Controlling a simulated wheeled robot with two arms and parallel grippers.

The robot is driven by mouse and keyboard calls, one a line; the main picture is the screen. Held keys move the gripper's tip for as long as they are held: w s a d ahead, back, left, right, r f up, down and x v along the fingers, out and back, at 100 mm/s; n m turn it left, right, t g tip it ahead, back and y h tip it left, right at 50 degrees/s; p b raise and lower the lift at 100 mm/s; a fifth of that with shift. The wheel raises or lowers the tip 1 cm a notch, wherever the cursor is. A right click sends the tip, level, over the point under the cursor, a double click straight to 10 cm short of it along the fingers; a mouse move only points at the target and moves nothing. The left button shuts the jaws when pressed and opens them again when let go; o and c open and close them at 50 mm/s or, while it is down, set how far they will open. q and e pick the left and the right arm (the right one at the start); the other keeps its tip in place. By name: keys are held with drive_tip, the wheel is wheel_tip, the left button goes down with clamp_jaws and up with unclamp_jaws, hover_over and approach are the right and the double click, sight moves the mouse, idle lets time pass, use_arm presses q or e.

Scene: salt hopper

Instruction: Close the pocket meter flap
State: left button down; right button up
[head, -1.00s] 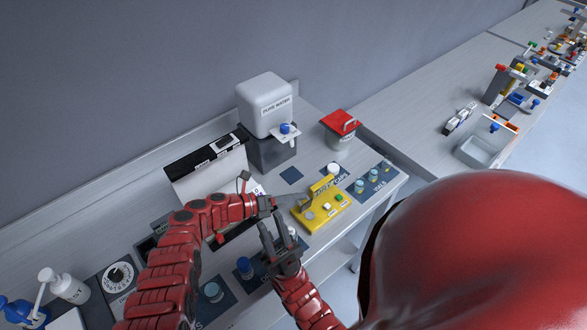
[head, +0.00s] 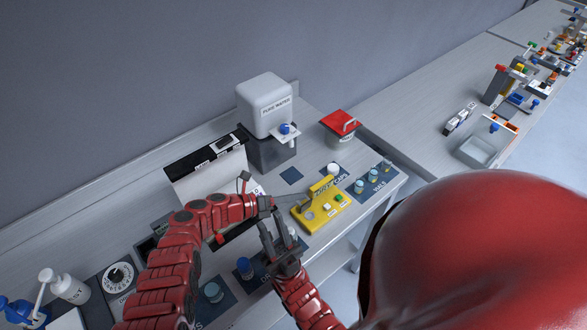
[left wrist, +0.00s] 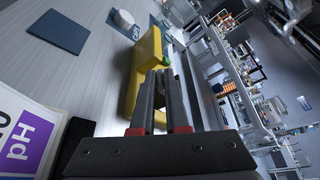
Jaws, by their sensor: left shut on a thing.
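A yellow device (head: 320,216) lies on the bench, with a flat base, a green button and a raised yellow arm (head: 320,188). No label in view names the pocket meter, so I cannot tell its flap for certain. My left gripper (head: 290,197) reaches the device from the left. In the left wrist view its dark fingers (left wrist: 161,78) are close together against the yellow part (left wrist: 149,50). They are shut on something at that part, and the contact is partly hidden. My right gripper (head: 270,229) is below it, fingers apart and empty.
A water tank (head: 264,103) and a red-lidded tub (head: 340,129) stand behind. Blue mats with small jars (head: 361,185) lie to the right. A blue-capped bottle (head: 244,268) stands near my right gripper. A purple pH label (left wrist: 22,147) shows at the left wrist view's edge.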

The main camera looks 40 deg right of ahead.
sight(309, 201)
use_arm(q)
drive_tip(key=shift+r, duration=0.1)
drive_tip(key=m+p, duration=0.1)
drive_tip(key=p, duration=0.1)
drive_tip(key=shift+s+r+t+p, duration=0.3)
drive_tip(key=m+p, duration=0.1)
drive_tip(key=p, duration=0.1)
drive_tip(key=s+m+t+p, duration=0.1)
drive_tip(key=p, duration=0.1)
drive_tip(key=shift+s+r+t+y+p, duration=0.2)
drive_tip(key=shift+r+t+y+p, duration=0.1)
drive_tip(key=shift+r+p, duration=0.05)
drive_tip(key=shift+s+m+t+p, duration=0.4)
drive_tip(key=shift+m+p, duration=0.3)
drive_tip(key=shift+s+d+f+m+t, duration=0.1)
drive_tip(key=shift+s+f+m+t, duration=0.1)
drive_tip(key=shift+s+m+t, duration=0.35)
drive_tip(key=shift+s+f+m+t+p, duration=0.15)
drive_tip(key=shift+s+m+t+p, duration=0.2)
drive_tip(key=shift+m, duration=0.3)
drive_tip(key=shift+s+d+f+m+t+y, duration=0.15)
drive_tip(key=shift+s+f+m+t+y, duration=0.15)
drive_tip(key=shift+s+m+t, duration=0.35)
drive_tip(key=shift+s+f+m+t, duration=0.25)
drive_tip(key=shift+m+t, duration=0.2)
drive_tip(key=shift+m, duration=0.6)
